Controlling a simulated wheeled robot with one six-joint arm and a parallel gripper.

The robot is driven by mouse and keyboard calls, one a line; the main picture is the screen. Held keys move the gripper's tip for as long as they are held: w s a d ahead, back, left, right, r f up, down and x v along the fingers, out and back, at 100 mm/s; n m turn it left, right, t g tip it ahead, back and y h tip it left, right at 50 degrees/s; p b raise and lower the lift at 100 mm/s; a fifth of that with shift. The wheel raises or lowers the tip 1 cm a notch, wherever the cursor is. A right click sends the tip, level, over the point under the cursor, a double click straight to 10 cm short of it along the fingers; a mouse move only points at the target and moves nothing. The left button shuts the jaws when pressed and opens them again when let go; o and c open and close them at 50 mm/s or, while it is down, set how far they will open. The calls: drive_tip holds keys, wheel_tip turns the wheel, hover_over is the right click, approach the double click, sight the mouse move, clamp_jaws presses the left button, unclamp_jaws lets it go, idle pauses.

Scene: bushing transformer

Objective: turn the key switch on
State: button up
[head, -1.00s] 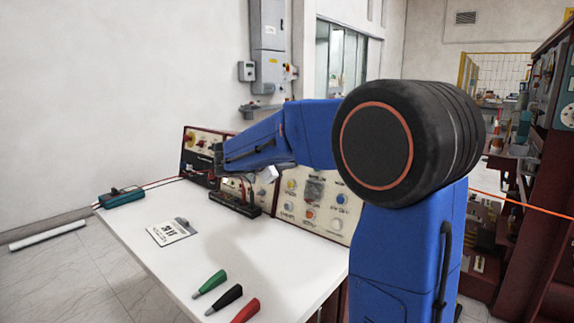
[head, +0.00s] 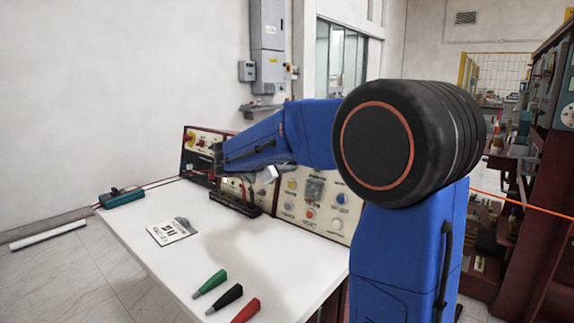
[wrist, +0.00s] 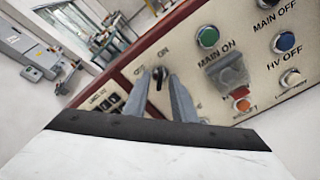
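The key switch (wrist: 159,76) is a small dark key on the cream control panel, with "OFF" and "ON" labels beside it, in the wrist view. My gripper (wrist: 159,84) is open in front of the panel, with one grey finger on each side of the key. Pale panel shows between the fingers around the key, and I cannot tell whether either finger touches it. In the head view my blue arm reaches over to the control panel (head: 333,222), and the fingers and the key are too small or hidden to make out.
On the white table (head: 150,265) lie green (head: 210,283), black (head: 225,297) and red (head: 246,311) probes and a sign (head: 171,231).

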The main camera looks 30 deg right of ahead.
drive_tip(key=v, duration=1.7)
drive_tip(key=shift+a, duration=0.2)
